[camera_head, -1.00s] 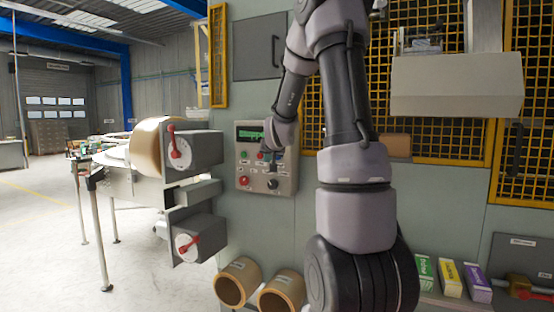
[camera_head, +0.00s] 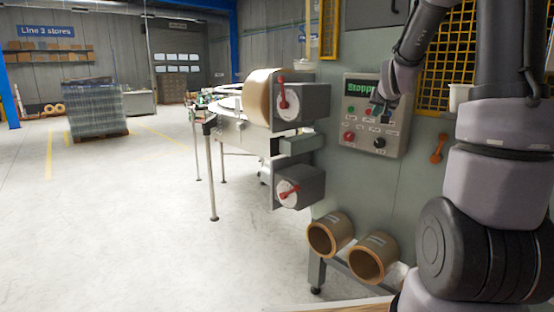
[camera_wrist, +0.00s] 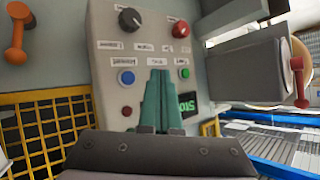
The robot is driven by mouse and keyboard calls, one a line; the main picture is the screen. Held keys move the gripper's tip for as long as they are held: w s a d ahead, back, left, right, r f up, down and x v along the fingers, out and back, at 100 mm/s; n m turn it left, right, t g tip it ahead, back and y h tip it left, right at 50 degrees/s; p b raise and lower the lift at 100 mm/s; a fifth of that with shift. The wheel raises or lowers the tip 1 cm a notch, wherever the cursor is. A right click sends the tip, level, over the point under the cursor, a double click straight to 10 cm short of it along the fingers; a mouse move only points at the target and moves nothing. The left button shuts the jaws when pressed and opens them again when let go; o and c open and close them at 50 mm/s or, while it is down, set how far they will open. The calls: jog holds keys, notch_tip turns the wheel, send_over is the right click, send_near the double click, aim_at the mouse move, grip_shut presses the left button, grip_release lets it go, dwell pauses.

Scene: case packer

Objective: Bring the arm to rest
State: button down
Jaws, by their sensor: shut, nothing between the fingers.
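My gripper (camera_head: 377,98) is in front of the grey control panel (camera_head: 399,138) in the head view, its fingers mostly hidden by the wrist and small at this distance. In the wrist view the two green fingers (camera_wrist: 159,76) are together and empty, pointing at the panel (camera_wrist: 150,50), which appears upside down. Around them are a blue button (camera_wrist: 126,77), a green button (camera_wrist: 184,72), a red button (camera_wrist: 180,30) and a black knob (camera_wrist: 130,18). The green-lettered display (camera_head: 361,87) reads "Stopped" in part. I cannot tell whether the fingertips touch the panel.
Grey boxes with red handles (camera_head: 301,103) and a brown roll (camera_head: 262,98) stick out left of the panel. Two cardboard-coloured rolls (camera_head: 330,234) lie below it. Yellow mesh (camera_head: 446,70) is behind my arm. The floor at left is open, with a wrapped pallet (camera_head: 97,107) farther back.

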jog(key=s+a+r+g+y, duration=0.1)
jog(key=s+a, duration=0.4)
jog(key=s, duration=0.6)
jog(key=s+a+r+g+y, duration=0.2)
jog(key=s+a, duration=0.3)
jog(key=s, duration=0.6)
jog(key=s+a+r+n+g+y, duration=0.1)
jog(key=s+a, duration=0.4)
jog(key=s, duration=0.6)
jog(key=shift+a+r+y, duration=0.15)
jog(key=shift+r+y, duration=0.25)
jog(key=shift+r, duration=0.05)
